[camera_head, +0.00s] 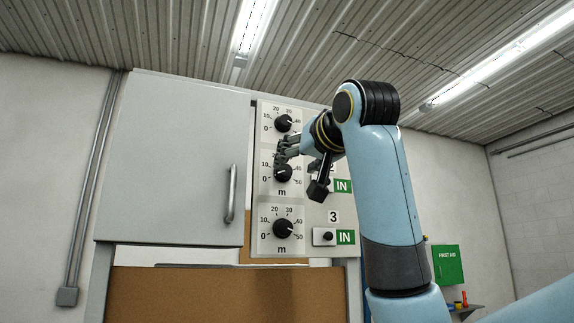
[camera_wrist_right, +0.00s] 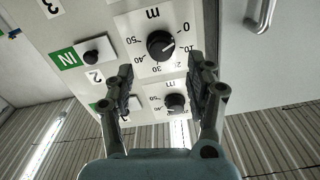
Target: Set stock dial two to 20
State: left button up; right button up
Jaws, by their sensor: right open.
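Stock dial two is the middle black knob (camera_head: 283,173) on a white scale plate, low behind my right gripper in the head view. In the right wrist view, which is upside down, it is the larger near knob (camera_wrist_right: 160,45). Its white mark seems to point between 0 and 10. My right gripper (camera_head: 283,153) is open and empty in front of the dial's upper part. In the wrist view its fingers (camera_wrist_right: 161,76) stand apart, below the knob in the picture; contact cannot be told. The gripper hides part of the dial's scale. My left gripper is not in view.
The top dial (camera_head: 282,123) and bottom dial (camera_head: 283,229) share the panel. Right of them are green IN plates (camera_head: 345,237) and a small black knob (camera_head: 328,237). A grey cabinet door with a handle (camera_head: 231,193) stands left; a brown board (camera_head: 210,294) is below.

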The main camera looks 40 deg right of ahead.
aim_at(286, 170)
jog(key=p+x, duration=0.1)
jog(key=x, duration=0.3)
jog(key=shift+w, duration=0.35)
jog(key=shift+w+d+p, duration=0.15)
jog(key=shift+w+p, duration=0.2)
jog(key=shift+w, duration=0.2)
grip_shut()
